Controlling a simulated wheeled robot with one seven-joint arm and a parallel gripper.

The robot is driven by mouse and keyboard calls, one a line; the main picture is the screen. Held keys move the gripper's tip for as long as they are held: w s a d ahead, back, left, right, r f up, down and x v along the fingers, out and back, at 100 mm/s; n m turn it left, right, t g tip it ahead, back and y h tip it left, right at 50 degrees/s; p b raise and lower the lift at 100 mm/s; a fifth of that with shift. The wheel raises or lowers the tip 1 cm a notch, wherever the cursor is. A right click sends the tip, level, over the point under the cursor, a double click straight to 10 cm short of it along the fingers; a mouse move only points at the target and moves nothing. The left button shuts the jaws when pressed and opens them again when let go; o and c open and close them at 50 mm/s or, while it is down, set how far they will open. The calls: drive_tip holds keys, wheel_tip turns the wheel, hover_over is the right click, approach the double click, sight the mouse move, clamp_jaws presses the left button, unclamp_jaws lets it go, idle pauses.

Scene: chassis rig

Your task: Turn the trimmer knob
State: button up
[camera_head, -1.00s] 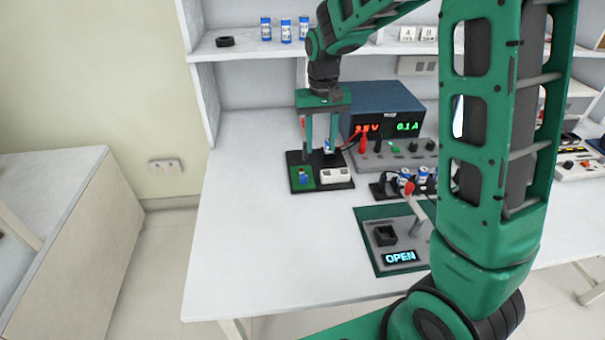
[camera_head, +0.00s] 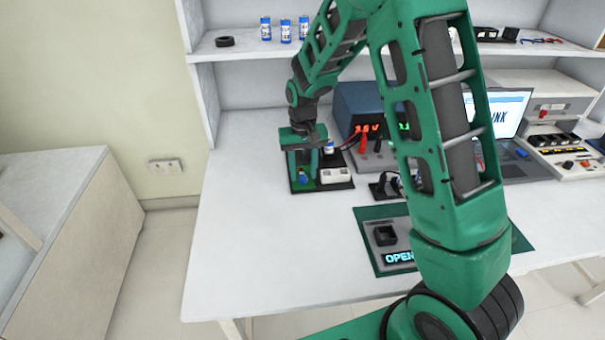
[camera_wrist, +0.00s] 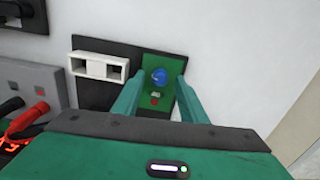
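The trimmer knob appears as a small blue knob on a green board patch; in the wrist view the knob (camera_wrist: 159,76) lies between and just beyond my fingertips. In the head view the knob (camera_head: 303,178) shows low beside my fingers. The black base board (camera_head: 344,185) carries it, with a white two-window block (camera_wrist: 98,66) beside the green patch. My gripper (camera_wrist: 157,88) is open, its two green fingers apart above the patch. In the head view my gripper (camera_head: 302,166) is over the board's left part. Contact with the knob cannot be told.
The power supply (camera_head: 356,103) with red digits stands behind the board, red leads (camera_head: 362,140) close on its right. A panel reading OPEN (camera_head: 397,258) lies nearer the front. The table (camera_head: 245,230) is clear to the left and front.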

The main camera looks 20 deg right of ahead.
sight(303, 176)
drive_tip(key=shift+f, duration=0.6)
clamp_jaws()
drive_tip(key=shift+n, duration=1.2)
unclamp_jaws()
wheel_tip(303, 176, up, 11)
